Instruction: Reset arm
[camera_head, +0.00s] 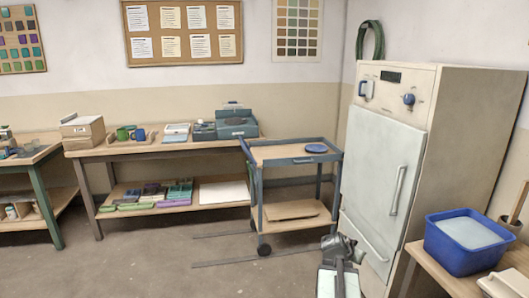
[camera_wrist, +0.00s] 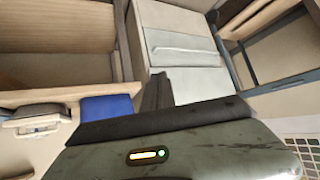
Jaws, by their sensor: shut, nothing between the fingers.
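My gripper (camera_wrist: 157,88) shows in the wrist view as dark fingers set close together, with nothing visible between them. In the head view my arm is folded low at the bottom, right of centre, in front of the pale cabinet (camera_head: 383,165). My gripper is hard to make out there. The cabinet's pale door and drawer also show beyond the fingers in the wrist view (camera_wrist: 182,50). The fingers touch nothing that I can see.
A wheeled cart (camera_head: 290,153) with a blue plate (camera_head: 316,148) stands left of the cabinet. A blue tub (camera_head: 468,243) sits on a table (camera_head: 430,268) at the right. A long workbench (camera_head: 150,148) lines the back wall. Floor (camera_head: 140,262) is clear at the front left.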

